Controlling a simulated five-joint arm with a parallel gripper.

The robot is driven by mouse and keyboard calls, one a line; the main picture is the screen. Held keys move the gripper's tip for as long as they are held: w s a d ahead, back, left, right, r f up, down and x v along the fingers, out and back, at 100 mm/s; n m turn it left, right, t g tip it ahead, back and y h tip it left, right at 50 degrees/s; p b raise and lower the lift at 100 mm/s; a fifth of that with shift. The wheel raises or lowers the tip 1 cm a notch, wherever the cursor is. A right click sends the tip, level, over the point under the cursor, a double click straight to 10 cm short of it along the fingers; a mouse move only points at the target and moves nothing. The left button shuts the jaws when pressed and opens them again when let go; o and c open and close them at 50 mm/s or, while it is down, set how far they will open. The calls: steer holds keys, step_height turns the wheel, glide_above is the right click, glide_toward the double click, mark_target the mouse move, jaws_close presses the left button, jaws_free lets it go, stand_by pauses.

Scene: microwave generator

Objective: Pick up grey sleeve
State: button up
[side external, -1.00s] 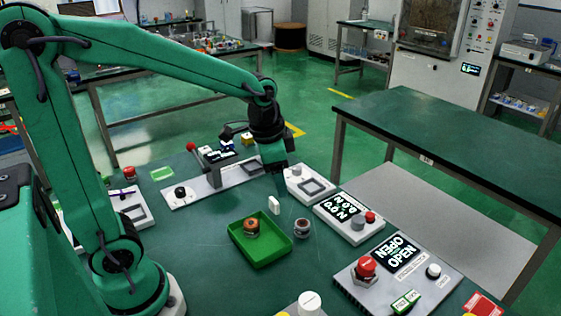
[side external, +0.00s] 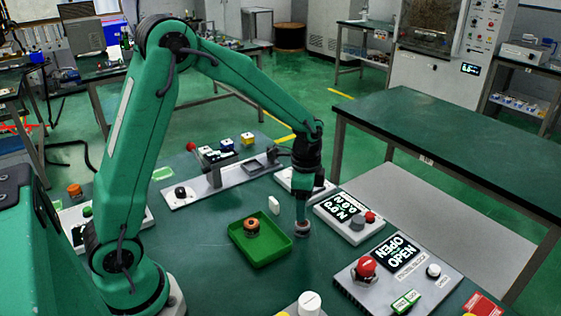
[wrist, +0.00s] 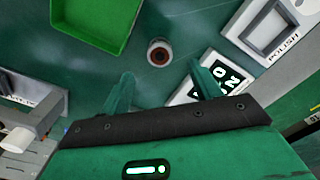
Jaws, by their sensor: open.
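The grey sleeve (side external: 302,230), a small upright ring with a brown-red inside, stands on the green bench just right of the green tray (side external: 234,244). It also shows in the wrist view (wrist: 159,44), ahead of the finger line and roughly centred between the fingers. My gripper (side external: 302,212) points down directly over or beside the sleeve in the side view; whether it touches is unclear. In the wrist view my gripper (wrist: 162,72) has its two green fingers wide apart with nothing between them.
An orange-brown ring (side external: 251,226) sits in the tray. Panels with a grey knob and red button (side external: 350,222) and with a red button (side external: 366,268) lie to the right. A grey fixture (side external: 215,180) stands at the back.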

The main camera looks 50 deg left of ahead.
mark_target(303, 224)
steer(key=shift+f, duration=3.9)
steer(key=c, duration=1.1)
